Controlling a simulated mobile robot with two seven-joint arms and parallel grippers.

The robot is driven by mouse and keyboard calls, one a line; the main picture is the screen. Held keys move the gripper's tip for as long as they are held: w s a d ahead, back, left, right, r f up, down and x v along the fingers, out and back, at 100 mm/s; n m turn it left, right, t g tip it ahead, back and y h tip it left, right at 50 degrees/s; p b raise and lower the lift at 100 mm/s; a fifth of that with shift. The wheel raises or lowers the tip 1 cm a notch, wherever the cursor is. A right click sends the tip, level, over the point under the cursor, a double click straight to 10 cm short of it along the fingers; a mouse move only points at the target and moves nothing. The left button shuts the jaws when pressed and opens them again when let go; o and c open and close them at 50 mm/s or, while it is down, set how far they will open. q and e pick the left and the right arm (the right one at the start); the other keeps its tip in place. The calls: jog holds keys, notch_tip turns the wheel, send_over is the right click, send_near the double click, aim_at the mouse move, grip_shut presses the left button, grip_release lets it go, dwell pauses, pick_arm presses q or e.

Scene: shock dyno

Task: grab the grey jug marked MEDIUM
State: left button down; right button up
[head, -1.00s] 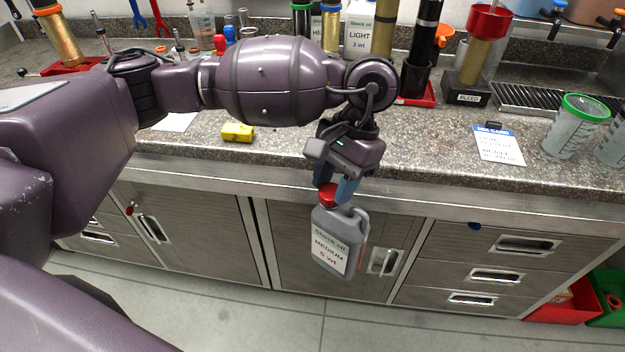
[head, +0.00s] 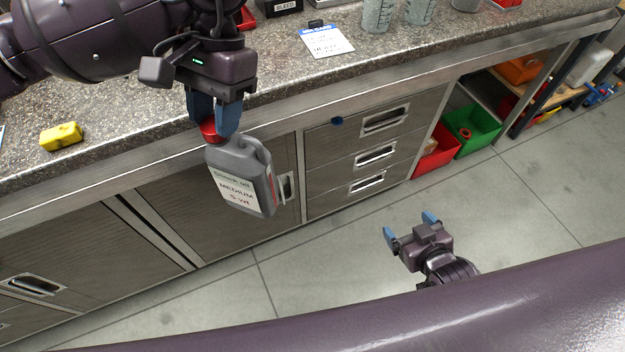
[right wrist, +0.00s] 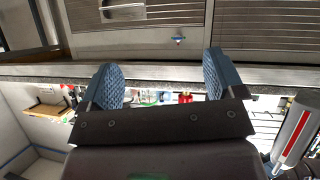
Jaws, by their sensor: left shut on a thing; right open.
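The grey jug marked MEDIUM (head: 241,177) hangs from my left gripper (head: 212,132) in the head view, in front of the cabinet doors and below the counter edge. It is slightly tilted, its label facing me. The blue fingers are shut around its red cap (head: 209,131). My right gripper (head: 410,228) is low over the floor, to the right of the jug and apart from it, with its fingers spread and empty. The right wrist view shows the same open fingers (right wrist: 165,85) with nothing between them.
The counter (head: 290,75) holds a yellow block (head: 61,136), a mix card (head: 326,40) and clear cups (head: 378,14). Drawers (head: 358,150) stand right of the jug. Red (head: 437,152) and green (head: 474,130) bins sit farther right. The floor (head: 330,255) between is clear.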

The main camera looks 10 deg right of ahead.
jog(key=w+a+r+n+t+y, duration=0.1)
jog(key=w+a+r+n+y, duration=0.1)
jog(key=w+a+r, duration=0.25)
jog(key=n+g+y, duration=0.4)
jog(key=n+y, duration=0.4)
jog(key=y, duration=0.5)
send_near(246, 168)
notch_tip(246, 168, down, 4)
jog(key=w, duration=0.2)
jog(key=x, duration=1.1)
jog(key=shift+w+d, duration=0.15)
jog(key=shift+w, duration=0.1)
